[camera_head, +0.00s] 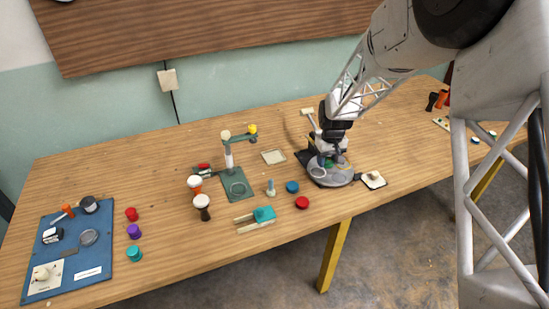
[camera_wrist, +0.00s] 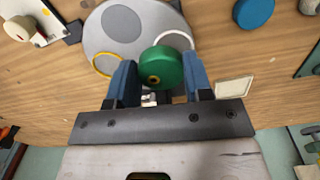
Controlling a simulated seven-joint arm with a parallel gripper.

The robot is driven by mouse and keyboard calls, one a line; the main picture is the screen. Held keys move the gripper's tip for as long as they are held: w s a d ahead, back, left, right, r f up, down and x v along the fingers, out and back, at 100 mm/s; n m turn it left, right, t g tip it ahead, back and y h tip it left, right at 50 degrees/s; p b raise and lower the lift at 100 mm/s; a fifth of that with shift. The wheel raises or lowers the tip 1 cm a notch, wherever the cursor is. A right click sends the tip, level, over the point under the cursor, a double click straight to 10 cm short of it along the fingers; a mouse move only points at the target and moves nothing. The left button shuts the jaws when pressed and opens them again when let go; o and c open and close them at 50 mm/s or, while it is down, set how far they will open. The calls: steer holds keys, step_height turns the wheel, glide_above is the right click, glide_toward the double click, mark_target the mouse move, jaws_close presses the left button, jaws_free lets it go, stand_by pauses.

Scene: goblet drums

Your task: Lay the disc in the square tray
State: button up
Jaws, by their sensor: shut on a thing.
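The green disc (camera_wrist: 161,67) has a small brass-coloured centre and is between the blue fingers of my gripper (camera_wrist: 158,80). My gripper is shut on it, over the grey round plate (camera_wrist: 118,42). In the head view my gripper (camera_head: 326,158) is above that plate (camera_head: 338,180), and only a little of the green disc shows. The square tray (camera_head: 273,156) is a small, pale, shallow tray lying to the left of the plate. It also shows in the wrist view (camera_wrist: 234,87), to the right of my gripper, and looks empty.
A blue disc (camera_head: 292,187) and red disc (camera_head: 302,203) lie near the front. A green stand (camera_head: 229,160) rises left of the tray, with goblet drums (camera_head: 202,204) beside it. A white-knobbed pad (camera_head: 373,180) lies right of the plate. The back left tabletop is clear.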

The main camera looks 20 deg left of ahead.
steer(key=w+a+r+n, duration=0.1)
steer(key=w+a, duration=0.1)
steer(key=a, duration=0.9)
steer(key=w+a+r+n, duration=0.1)
steer(key=w+a+n, duration=0.1)
steer(key=a, duration=0.9)
steer(key=shift+w+a+r, duration=0.15)
steer(key=shift+w+a, duration=0.05)
steer(key=shift+w, duration=0.65)
glide_above(274, 157)
steer(key=shift+f, duration=3.15)
steer(key=shift+f, duration=1.9)
steer(key=shift+f, duration=0.15)
steer(key=o, duration=1)
steer(key=shift+c, duration=0.2)
